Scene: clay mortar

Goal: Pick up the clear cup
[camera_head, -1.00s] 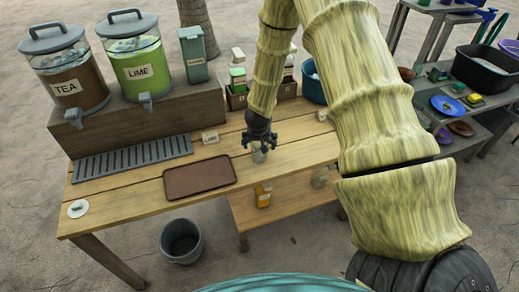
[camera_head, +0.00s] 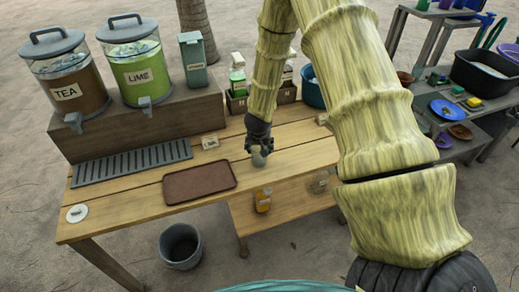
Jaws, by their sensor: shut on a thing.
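The clear cup (camera_head: 259,160) is small and greyish, standing at or just above the wooden table (camera_head: 200,226), right of the brown tray. My gripper (camera_head: 259,147) comes down from above and is shut on the cup, with its dark fingers around the upper part. The fingers and wrist hide the cup's top. I cannot tell whether the cup's base touches the wood.
A brown tray (camera_head: 199,181) lies left of the cup. Tea (camera_head: 74,85) and lime dispensers (camera_head: 142,75) stand on a raised wooden block behind a drip grate (camera_head: 131,163). A small label card (camera_head: 210,142) stands behind the tray. A lower shelf holds an orange bottle (camera_head: 263,200).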

